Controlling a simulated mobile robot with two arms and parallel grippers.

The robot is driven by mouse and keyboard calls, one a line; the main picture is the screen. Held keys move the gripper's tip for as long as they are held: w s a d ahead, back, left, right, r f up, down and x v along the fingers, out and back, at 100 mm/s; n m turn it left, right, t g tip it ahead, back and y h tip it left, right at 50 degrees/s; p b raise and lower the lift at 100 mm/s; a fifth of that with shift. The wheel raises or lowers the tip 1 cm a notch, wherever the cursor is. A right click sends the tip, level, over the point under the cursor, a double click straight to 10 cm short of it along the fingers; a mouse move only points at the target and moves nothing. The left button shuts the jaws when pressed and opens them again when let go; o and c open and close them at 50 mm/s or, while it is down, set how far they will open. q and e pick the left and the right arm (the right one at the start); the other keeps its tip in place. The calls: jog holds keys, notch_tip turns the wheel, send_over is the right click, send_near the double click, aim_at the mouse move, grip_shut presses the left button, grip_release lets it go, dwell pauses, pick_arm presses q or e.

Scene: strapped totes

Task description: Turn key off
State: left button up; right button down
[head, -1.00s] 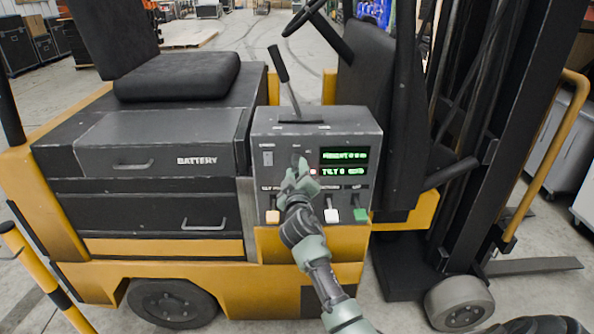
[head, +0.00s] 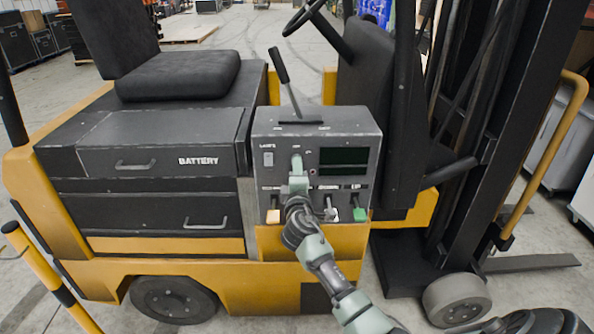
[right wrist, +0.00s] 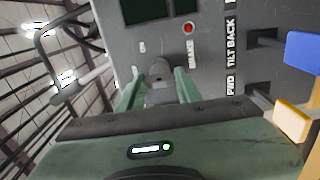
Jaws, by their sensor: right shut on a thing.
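The key (right wrist: 158,71) is a small dark grey knob on the grey control panel (head: 262,186) of a yellow and black forklift. My right gripper (head: 297,160) is at the panel, left of the display. In the right wrist view, its two green fingers (right wrist: 158,84) stand on either side of the key, shut on it. In the head view my gripper hides the key. The display (head: 343,161) is dark, with no text on it. My left gripper is out of view.
A lever (head: 284,82) rises from the panel's top. Below the display are several small levers, among them a green one (head: 360,214). A red button (right wrist: 189,28) sits near the key. The battery drawer (head: 160,145) is on the left, the mast (head: 480,130) on the right.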

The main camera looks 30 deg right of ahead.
jog(key=shift+f+n, duration=0.1)
jog(key=shift+n, duration=0.2)
jog(key=c, duration=1)
grip_release()
jog(key=shift+o, duration=0.2)
jog(key=b+v, duration=0.1)
jog(key=v, duration=0.7)
jog(key=shift+d, duration=0.15)
